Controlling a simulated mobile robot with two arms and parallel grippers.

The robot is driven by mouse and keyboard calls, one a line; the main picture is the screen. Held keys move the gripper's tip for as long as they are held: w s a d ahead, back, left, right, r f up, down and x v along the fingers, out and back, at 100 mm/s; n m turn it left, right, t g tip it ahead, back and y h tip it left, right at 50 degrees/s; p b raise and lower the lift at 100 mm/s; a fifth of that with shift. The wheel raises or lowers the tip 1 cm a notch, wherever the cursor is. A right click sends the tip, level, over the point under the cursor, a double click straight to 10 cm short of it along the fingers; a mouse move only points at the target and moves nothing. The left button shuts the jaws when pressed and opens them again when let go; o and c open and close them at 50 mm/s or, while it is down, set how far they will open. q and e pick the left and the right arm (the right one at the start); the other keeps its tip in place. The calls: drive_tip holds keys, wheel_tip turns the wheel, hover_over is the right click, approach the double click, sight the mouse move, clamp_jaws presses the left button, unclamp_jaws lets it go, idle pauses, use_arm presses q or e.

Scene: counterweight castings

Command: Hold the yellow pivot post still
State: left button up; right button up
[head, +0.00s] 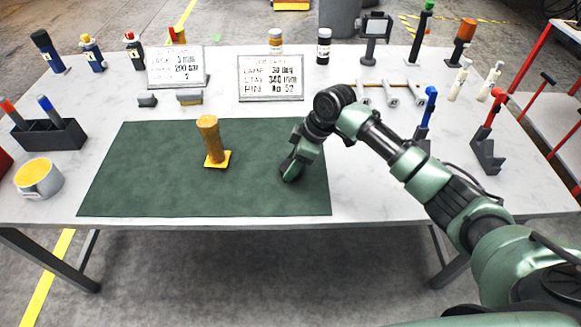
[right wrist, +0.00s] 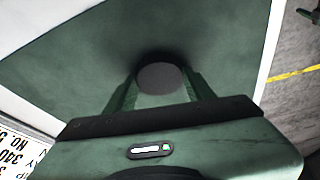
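The post is not in the wrist view. My left gripper is not in view.
Two white sign cards (head: 271,78) stand behind the mat. Blue (head: 427,108) and red (head: 492,130) tools stand at the right. The mat around the post is clear.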

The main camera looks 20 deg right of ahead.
drive_tip(key=shift+c, duration=1.2)
drive_tip(key=shift+r, duration=0.1)
wheel_tip(320, 180, up, 20)
drive_tip(key=b, duration=0.2)
